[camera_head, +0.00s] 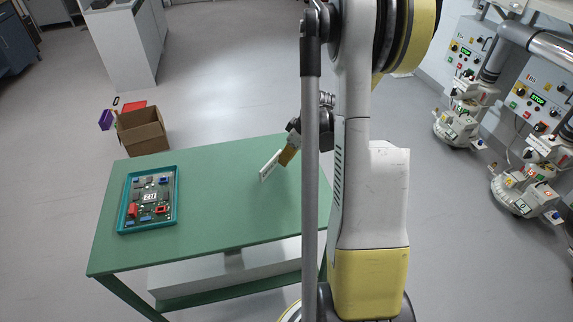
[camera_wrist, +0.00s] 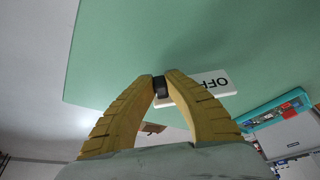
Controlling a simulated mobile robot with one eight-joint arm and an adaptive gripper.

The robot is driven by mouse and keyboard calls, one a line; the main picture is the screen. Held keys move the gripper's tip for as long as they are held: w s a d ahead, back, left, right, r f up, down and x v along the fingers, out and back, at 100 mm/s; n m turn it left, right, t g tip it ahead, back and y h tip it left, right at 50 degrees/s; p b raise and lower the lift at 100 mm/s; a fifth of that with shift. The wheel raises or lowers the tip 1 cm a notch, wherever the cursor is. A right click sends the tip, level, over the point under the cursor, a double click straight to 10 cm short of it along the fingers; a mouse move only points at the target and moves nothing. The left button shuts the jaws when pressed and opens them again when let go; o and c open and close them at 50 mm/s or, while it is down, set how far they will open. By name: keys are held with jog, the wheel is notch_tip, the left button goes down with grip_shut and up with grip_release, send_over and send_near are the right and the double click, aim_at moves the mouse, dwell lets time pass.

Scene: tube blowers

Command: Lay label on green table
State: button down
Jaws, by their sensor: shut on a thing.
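The label is a thin white plate (camera_head: 270,166) that reads "OFF" in the wrist view (camera_wrist: 213,85). My gripper (camera_head: 286,158) has yellow fingers, which also show in the wrist view (camera_wrist: 160,84). The fingers are shut on a small dark part at the edge of the label. In the head view the label is tilted and looks to be over the right part of the green table (camera_head: 228,205). I cannot tell whether it touches the table top. My arm hides the table's right end.
A teal tray (camera_head: 124,212) with a circuit board (camera_head: 149,198) lies on the table's left part. The middle of the table is clear. An open cardboard box (camera_head: 142,132) stands on the floor behind the table. Tube machines (camera_head: 522,190) stand at the far right.

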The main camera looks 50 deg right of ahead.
jog(key=shift+f, duration=0.85)
jog(key=shift+f, duration=0.15)
jog(key=c, duration=1.5)
grip_release()
jog(key=shift+c, duration=0.2)
